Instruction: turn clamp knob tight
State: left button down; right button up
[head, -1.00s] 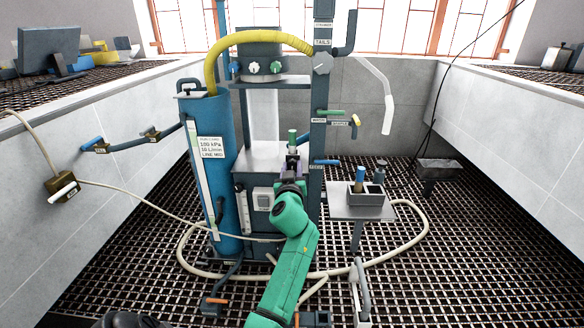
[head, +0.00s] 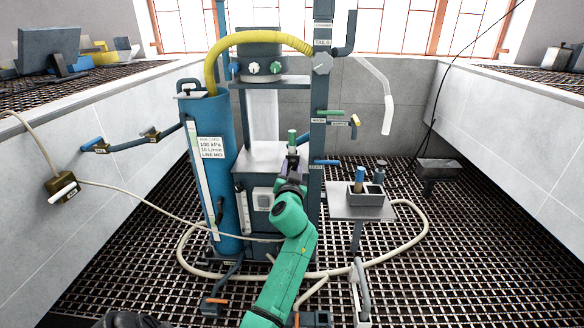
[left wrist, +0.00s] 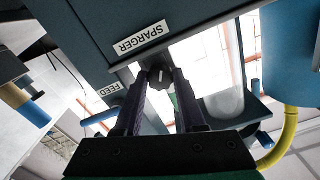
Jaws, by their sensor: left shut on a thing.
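The clamp knob (left wrist: 160,76) is a small dark round knob with a white mark. It shows between my left fingertips in the left wrist view, beside a SPARGER label (left wrist: 140,38). My left gripper (left wrist: 160,84) is shut on it, with one dark finger on each side. In the head view my left gripper (head: 292,164) is at the front of the central dark blue-grey column frame, just below a green cylinder (head: 292,138). There the fingers and wrist hide the knob. My right gripper is out of view.
A tall blue cylinder (head: 208,120) with a yellow hose (head: 255,37) stands left of the frame. A small shelf (head: 350,211) with a grey holder stands to the right. A cream hose (head: 410,240) loops across the grating floor. The floor at right is mostly clear.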

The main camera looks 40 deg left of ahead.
pick_arm(q)
jog(key=shift+m, duration=0.6)
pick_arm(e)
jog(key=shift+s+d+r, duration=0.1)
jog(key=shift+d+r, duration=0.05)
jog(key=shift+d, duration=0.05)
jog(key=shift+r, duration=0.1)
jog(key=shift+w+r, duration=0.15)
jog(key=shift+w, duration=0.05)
pick_arm(q)
jog(key=shift+r, duration=0.1)
jog(key=c, duration=0.5)
grip_release()
jog(key=shift+a, duration=0.1)
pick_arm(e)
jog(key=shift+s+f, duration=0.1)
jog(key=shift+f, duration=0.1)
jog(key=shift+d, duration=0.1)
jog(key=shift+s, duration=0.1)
